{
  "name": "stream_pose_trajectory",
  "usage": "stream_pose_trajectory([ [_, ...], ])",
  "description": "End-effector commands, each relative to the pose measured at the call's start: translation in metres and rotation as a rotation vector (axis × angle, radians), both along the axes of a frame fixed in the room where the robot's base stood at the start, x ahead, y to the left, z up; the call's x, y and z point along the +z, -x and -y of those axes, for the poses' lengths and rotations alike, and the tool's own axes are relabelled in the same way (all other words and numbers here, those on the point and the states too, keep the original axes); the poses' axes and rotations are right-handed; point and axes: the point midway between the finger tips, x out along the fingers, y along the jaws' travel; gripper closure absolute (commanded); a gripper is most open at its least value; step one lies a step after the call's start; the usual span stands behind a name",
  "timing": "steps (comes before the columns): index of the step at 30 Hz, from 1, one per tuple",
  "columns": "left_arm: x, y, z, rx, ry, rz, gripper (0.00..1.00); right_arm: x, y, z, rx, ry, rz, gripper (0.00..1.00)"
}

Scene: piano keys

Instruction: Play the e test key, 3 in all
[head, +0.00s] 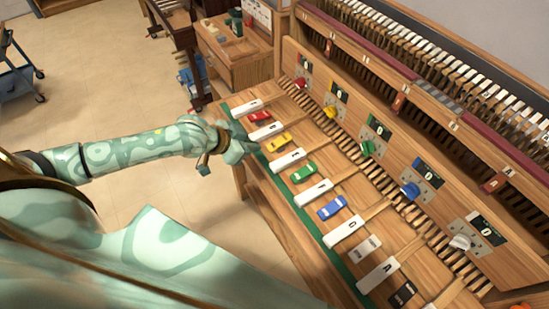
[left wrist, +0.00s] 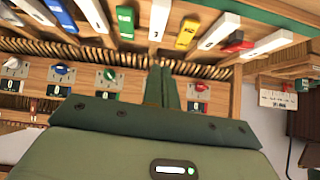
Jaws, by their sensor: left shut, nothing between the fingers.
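My left gripper (head: 246,147) is shut and empty, beside the front ends of the D and E keys in the head view. Its two fingers also show together in the left wrist view (left wrist: 166,88). Contact with a key cannot be told. My right gripper is not in view.
Neighbouring keys are D (head: 264,132) and F (head: 312,193). Panels with knobs and number displays (head: 376,128) stand behind. Open floor (head: 120,90) lies left.

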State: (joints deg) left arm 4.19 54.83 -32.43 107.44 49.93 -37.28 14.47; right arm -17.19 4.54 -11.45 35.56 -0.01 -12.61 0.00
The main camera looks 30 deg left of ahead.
Motion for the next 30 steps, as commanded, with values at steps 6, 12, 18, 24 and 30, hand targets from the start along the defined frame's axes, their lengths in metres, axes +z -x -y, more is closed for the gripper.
stream_pose_trajectory([
  [6, -0.001, 0.006, 0.006, 0.023, 0.035, -0.052, 1.00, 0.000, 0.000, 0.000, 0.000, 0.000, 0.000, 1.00],
  [12, -0.001, 0.006, 0.006, 0.023, 0.035, -0.050, 1.00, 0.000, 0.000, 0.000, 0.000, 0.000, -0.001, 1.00],
  [18, -0.011, -0.002, 0.010, 0.025, 0.036, -0.049, 1.00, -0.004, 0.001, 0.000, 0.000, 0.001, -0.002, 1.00],
  [24, -0.039, -0.026, 0.025, 0.025, 0.038, -0.049, 1.00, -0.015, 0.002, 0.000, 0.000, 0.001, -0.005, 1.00],
  [30, -0.071, -0.052, 0.039, 0.024, 0.037, -0.049, 1.00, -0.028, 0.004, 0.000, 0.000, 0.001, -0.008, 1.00],
])
